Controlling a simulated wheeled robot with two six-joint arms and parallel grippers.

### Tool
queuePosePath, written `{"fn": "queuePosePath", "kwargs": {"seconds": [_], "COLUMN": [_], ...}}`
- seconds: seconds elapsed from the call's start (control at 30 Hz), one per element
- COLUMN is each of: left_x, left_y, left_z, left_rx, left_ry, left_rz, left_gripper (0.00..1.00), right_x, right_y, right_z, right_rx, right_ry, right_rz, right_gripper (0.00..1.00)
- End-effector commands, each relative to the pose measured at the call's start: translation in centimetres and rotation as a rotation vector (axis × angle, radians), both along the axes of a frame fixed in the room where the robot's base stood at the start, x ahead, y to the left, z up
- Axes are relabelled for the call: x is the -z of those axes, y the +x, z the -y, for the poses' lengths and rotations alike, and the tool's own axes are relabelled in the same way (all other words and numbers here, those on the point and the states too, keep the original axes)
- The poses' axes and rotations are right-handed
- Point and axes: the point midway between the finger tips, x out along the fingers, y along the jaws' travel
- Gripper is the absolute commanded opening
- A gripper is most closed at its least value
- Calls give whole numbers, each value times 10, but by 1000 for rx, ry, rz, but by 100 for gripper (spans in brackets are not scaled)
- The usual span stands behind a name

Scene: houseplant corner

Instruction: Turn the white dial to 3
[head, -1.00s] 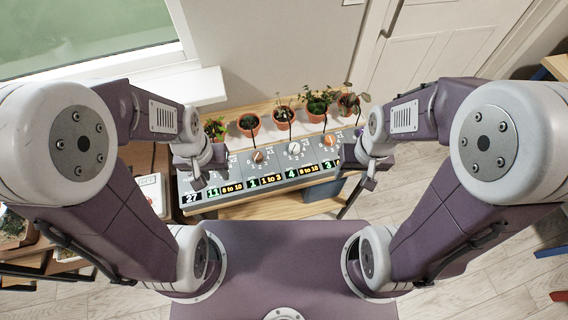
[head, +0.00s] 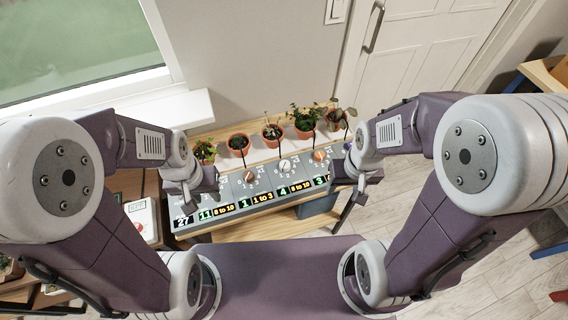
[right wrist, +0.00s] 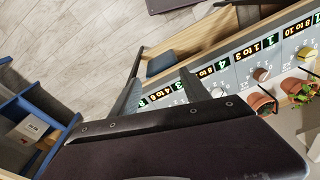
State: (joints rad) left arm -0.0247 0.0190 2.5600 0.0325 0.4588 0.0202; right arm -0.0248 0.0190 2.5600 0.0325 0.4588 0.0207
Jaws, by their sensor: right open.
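The white dial (head: 285,165) sits on the sloping grey control panel (head: 268,177), between two orange dials, above a display reading 4 and 8 to 10. Its pointer is too small to read. It also shows in the right wrist view (right wrist: 219,92), beyond my fingers. My right gripper (head: 357,194) is open and empty near the panel's right end, right of the white dial and apart from it. Its parted fingers show in the right wrist view (right wrist: 158,88). My left gripper (head: 189,202) hangs over the panel's left end and hides part of it; its jaw opening is unclear.
An orange dial (head: 249,177) is left of the white one, another orange dial (head: 319,155) right of it. Several potted plants (head: 271,133) stand on the wooden shelf behind the panel. A blue bin (head: 318,204) is below.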

Motion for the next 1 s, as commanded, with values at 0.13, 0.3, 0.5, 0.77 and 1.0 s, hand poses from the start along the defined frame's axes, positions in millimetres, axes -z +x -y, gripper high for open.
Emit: {"fn": "queuePosePath", "kwargs": {"seconds": [0.13, 0.3, 0.5, 0.77, 1.0], "left_x": [0, 0, 1, 1, 12], "left_y": [0, 0, 0, 0, 0], "left_z": [0, 0, 0, 0, 0], "left_rx": [0, 0, 0, 0, 0], "left_ry": [0, 0, 0, 0, 0], "left_rz": [0, 0, 0, 0, 0], "left_gripper": [36, 36, 36, 36, 36], "right_x": [0, -21, -4, 26, 62], "right_y": [-2, 59, 150, 149, 151], "right_z": [-2, -38, -99, -105, -118], "right_rx": [199, 1028, 1710, 1724, 1722], "right_ry": [29, 264, 479, 431, 427], "right_rz": [-15, -61, -319, -368, -369], "right_gripper": [54, 54, 54, 54, 54]}}
